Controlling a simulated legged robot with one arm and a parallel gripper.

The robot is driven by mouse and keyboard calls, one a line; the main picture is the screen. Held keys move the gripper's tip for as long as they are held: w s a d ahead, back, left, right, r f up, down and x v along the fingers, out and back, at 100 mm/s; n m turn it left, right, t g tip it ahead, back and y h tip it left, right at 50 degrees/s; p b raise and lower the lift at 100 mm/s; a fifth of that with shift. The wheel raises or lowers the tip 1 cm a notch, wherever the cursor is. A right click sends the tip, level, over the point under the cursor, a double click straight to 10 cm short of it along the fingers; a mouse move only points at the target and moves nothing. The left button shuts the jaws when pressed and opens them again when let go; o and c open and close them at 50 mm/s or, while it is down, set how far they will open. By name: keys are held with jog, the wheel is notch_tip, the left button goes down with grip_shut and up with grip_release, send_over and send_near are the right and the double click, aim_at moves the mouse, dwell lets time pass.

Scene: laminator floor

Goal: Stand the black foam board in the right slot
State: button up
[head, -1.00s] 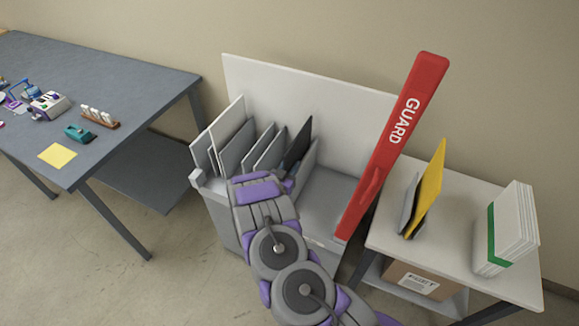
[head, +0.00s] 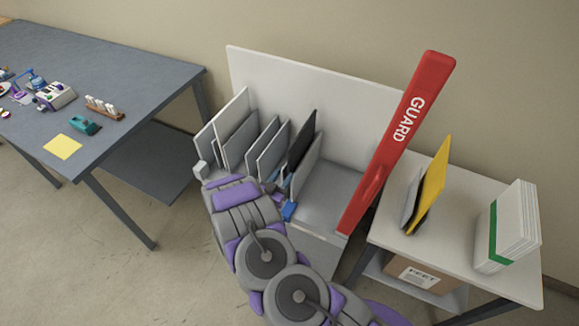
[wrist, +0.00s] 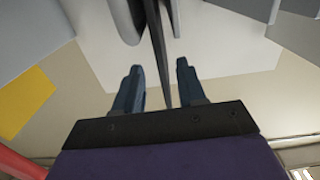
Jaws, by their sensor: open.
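The black foam board (head: 301,140) stands tilted in the rack in the head view, just left of a grey divider (head: 307,163). Right of that divider is a wide empty bay with a grey floor (head: 325,192). My gripper (head: 283,196) is low at the rack's front, by the board's lower front edge; my arm hides part of it. In the wrist view my gripper (wrist: 159,70) is open. A thin dark panel edge (wrist: 160,50), apparently the black board, runs between its blue fingers, with gaps visible on both sides.
A red GUARD bar (head: 398,140) leans up at the rack's right side. Several white and grey panels (head: 240,135) stand to the left. A side table (head: 455,235) holds a yellow board (head: 431,182) and a white stack (head: 512,225). A workbench (head: 110,80) is at left.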

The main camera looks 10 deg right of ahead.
jog(key=w+a+r+g+y, duration=0.1)
jog(key=a+r+g+y, duration=0.1)
jog(key=a+r+y, duration=0.4)
jog(key=w+a+r+g+y, duration=0.15)
jog(key=a+y, duration=0.25)
jog(key=a, duration=0.4)
jog(key=s+a+r+n+g+y, duration=0.2)
jog(key=s+r+n+g+y, duration=0.2)
jog(key=s+r, duration=0.7)
jog(key=s+d+r+n+g+h, duration=0.1)
jog(key=s+d+r+g, duration=0.2)
jog(key=s+d, duration=0.4)
jog(key=s+d+r+n+g+h, duration=0.1)
jog(key=s+d+r+g, duration=0.2)
jog(key=s, duration=1.4)
jog(key=s+d+r+n+g+h, duration=0.1)
jog(key=s+d+r+g, duration=0.2)
jog(key=s+d, duration=0.8)
notch_tip(320, 180, up, 2)
jog(key=shift+s+d+r, duration=0.25)
jog(key=shift+s+d, duration=0.1)
jog(key=shift+s, duration=0.4)
